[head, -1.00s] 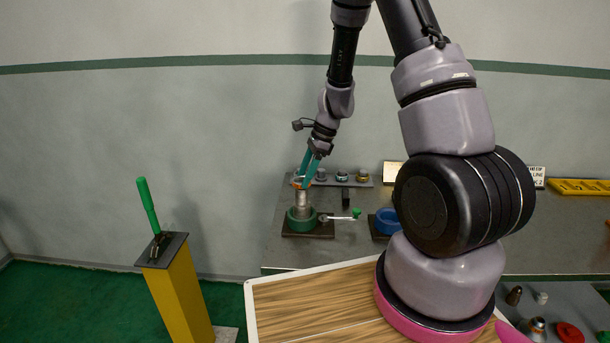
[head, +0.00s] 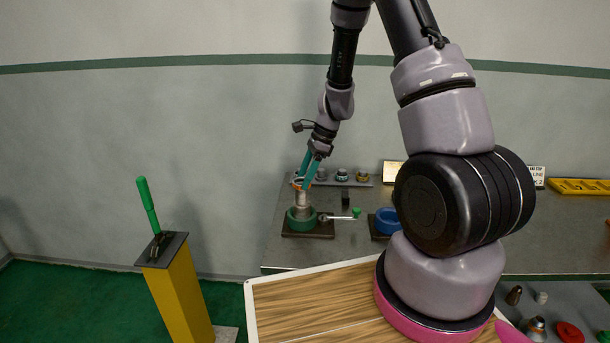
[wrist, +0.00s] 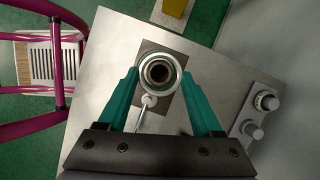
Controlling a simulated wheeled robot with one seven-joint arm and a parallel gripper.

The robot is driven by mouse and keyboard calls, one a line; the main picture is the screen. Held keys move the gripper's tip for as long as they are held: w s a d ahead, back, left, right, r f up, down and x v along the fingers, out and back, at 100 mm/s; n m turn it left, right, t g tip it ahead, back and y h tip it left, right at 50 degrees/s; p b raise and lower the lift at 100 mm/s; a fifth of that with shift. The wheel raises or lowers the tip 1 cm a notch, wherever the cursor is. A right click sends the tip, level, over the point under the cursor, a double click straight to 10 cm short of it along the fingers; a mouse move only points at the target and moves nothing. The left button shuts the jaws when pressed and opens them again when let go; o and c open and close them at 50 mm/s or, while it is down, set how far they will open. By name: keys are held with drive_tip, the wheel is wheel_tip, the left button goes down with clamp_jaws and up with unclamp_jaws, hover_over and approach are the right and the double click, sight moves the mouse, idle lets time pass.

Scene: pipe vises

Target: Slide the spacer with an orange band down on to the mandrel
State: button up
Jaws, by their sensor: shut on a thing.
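The spacer with an orange band (head: 298,182) is at the top of the upright grey mandrel (head: 303,202). The mandrel stands in a green vise (head: 301,223) on a dark plate. My gripper (head: 303,184) is shut on the spacer, with one teal finger on each side. In the wrist view the spacer (wrist: 160,56) shows as a pale ring between the fingertips of my gripper (wrist: 160,76), around a dark round centre. It looks lined up with the mandrel. I cannot tell whether it is around the mandrel's top or just above it.
A blue vise (head: 386,222) stands further right. A grey rack (head: 350,183) with several small parts lies behind. A yellow post (head: 178,300) with a green lever stands at the left.

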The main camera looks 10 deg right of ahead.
drive_tip(key=shift+f, duration=3)
drive_tip(key=o, duration=1.4)
drive_tip(key=v, duration=1)
drive_tip(key=shift+d+r, duration=0.2)
drive_tip(key=shift+r, duration=0.1)
wheel_tip(320, 180, up, 19)
drive_tip(key=n+t, duration=0.3)
drive_tip(key=n, duration=0.4)
hover_over(305, 193)
drive_tip(key=s+d, duration=0.4)
drive_tip(key=s, duration=0.1)
drive_tip(key=s+d+r+n+t+h, duration=0.1)
drive_tip(key=s+r+n+t+h, duration=0.1)
drive_tip(key=s+r+n+t, duration=0.2)
drive_tip(key=s+r+n, duration=0.3)
drive_tip(key=s+r, duration=0.4)
drive_tip(key=s, duration=0.4)
drive_tip(key=shift+s+r, duration=0.25)
